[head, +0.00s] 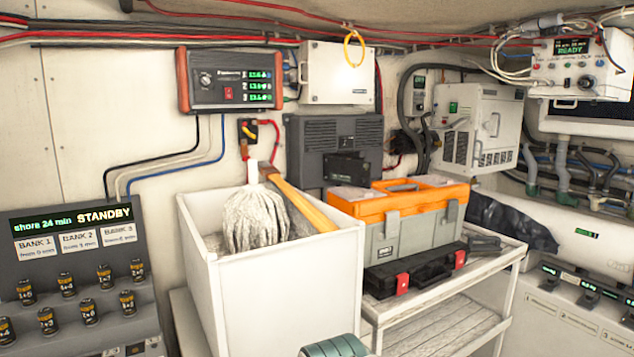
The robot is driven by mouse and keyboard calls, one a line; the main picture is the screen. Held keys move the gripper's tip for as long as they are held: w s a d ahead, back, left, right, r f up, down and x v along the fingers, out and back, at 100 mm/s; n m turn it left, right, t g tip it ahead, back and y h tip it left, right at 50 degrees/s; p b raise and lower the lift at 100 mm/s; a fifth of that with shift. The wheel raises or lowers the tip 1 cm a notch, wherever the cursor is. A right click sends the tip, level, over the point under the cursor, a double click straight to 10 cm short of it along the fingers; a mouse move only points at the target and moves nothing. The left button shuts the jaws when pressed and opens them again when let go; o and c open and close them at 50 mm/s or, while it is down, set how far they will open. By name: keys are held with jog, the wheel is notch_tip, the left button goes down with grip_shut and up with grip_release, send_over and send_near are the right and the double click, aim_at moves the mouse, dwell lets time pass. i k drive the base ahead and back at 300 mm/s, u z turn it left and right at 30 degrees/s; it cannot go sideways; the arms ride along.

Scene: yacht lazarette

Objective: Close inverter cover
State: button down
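No unit carries a readable inverter label, so I cannot tell for sure which one is the inverter. A dark grey wall box (312,137) with vent slots hangs behind the toolbox; a small black panel (345,168) stands out at its lower front, its lower part hidden by the toolbox. A white vented unit (481,128) with a handle is on the wall to the right. An orange-ended black unit (230,79) with green readouts hangs at the upper left. I cannot make out a cover's angle on any of them. My gripper is not in view.
A white bin (285,285) holding a mop (256,220) stands in front. An orange and grey toolbox (402,217) and a black case (416,269) sit on a white shelf rack (445,318). A STANDBY battery panel (78,232) is at left. A teal ribbed object (335,346) shows at the bottom.

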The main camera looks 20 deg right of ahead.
aim_at(342, 170)
jog(key=z, duration=0.3)
jog(key=i, duration=0.45)
jog(key=z, duration=0.5)
